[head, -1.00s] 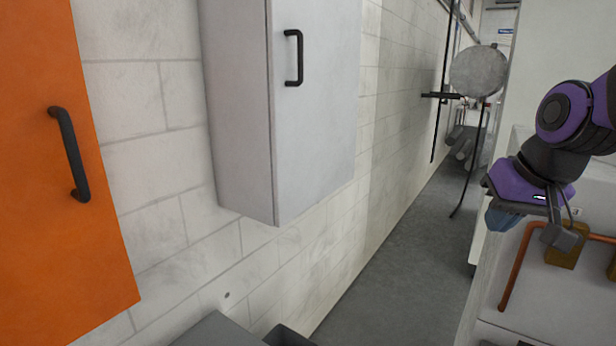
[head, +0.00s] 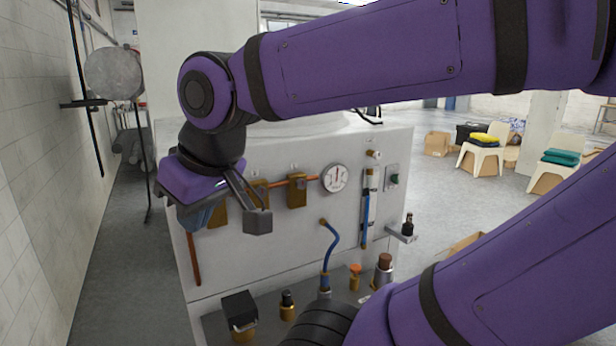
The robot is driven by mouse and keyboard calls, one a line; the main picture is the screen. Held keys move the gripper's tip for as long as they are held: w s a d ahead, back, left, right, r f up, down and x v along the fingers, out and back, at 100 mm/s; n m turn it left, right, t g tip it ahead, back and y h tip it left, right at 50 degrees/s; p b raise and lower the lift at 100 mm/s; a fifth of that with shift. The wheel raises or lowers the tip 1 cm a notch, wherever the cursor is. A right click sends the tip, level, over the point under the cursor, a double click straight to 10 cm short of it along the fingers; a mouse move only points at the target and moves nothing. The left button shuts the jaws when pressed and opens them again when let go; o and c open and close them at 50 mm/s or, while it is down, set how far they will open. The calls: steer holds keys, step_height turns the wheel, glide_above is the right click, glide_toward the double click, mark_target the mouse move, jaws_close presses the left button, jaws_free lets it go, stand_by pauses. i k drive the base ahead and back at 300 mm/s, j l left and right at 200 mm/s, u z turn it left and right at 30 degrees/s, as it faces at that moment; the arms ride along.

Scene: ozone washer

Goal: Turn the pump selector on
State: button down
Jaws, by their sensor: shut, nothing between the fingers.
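The washer's white panel (head: 285,245) stands in front of me. A small grey plate with a dark green round control (head: 393,179) is on its upper right. It may be the pump selector, but it is too small to tell its label or setting. My gripper (head: 257,221) is shut and empty. It hangs in front of the panel's left part, well to the left of that plate, and hides part of the copper pipe and brass valves. I cannot tell whether it touches the panel.
A round gauge (head: 335,177), a brass valve (head: 297,190), a blue tube (head: 366,218) and a blue hose (head: 331,245) are on the panel. A ledge with several fittings, including a black-topped one (head: 239,312), juts out below. Floor (head: 455,190) is open on the right, before white chairs (head: 482,158).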

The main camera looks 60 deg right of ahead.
mark_target(395, 178)
steer(key=z, duration=2.35)
